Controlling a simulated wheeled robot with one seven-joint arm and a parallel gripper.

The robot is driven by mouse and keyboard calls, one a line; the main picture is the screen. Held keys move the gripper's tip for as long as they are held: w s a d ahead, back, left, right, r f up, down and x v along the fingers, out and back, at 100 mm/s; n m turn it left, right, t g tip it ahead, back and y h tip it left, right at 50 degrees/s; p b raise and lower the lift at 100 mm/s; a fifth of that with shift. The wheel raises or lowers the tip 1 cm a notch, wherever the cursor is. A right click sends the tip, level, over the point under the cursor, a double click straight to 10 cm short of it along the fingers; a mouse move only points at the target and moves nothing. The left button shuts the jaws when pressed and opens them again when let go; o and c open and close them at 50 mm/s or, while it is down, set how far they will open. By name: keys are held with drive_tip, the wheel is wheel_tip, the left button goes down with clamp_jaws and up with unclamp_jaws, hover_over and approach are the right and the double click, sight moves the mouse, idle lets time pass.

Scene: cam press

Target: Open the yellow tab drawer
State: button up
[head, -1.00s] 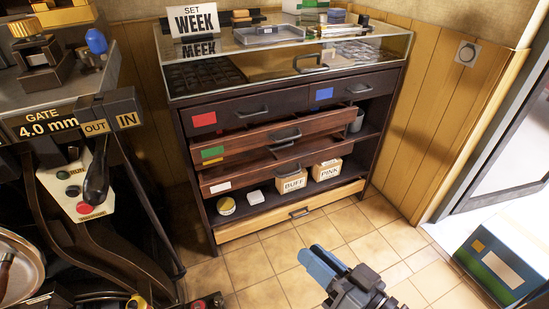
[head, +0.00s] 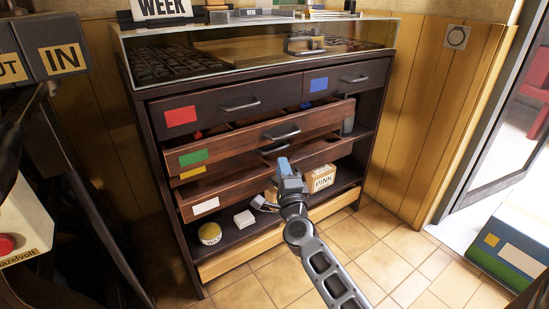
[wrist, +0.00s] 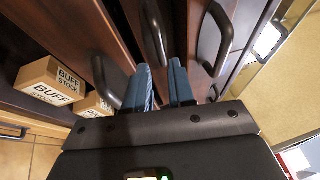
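The yellow tab drawer (head: 193,172) shows as a narrow band, recessed beneath the green tab drawer (head: 240,145) and above the white tab drawer (head: 240,195); both of these stand partly pulled out. Its dark handle (head: 275,150) is just above my gripper (head: 283,163) in the head view. In the wrist view, my gripper (wrist: 163,70) has two blue fingers apart with nothing clearly held. A dark bar handle (wrist: 154,35), seemingly the yellow drawer's, lies ahead of the gap. Whether it sits between the fingers, I cannot tell. Other handles lie left (wrist: 103,80) and right (wrist: 213,40).
Red (head: 180,116) and blue (head: 318,85) tab drawers are above, shut. The open shelf below holds cartons, including a PINK box (head: 321,178), and a round tub (head: 210,233). A light wood bottom drawer (head: 240,257) juts out.

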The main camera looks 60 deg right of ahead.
drive_tip(key=x, duration=0.6)
drive_tip(key=shift+w+d+r, duration=0.15)
drive_tip(key=shift+w+d, duration=0.05)
drive_tip(key=shift+d, duration=0.15)
clamp_jaws()
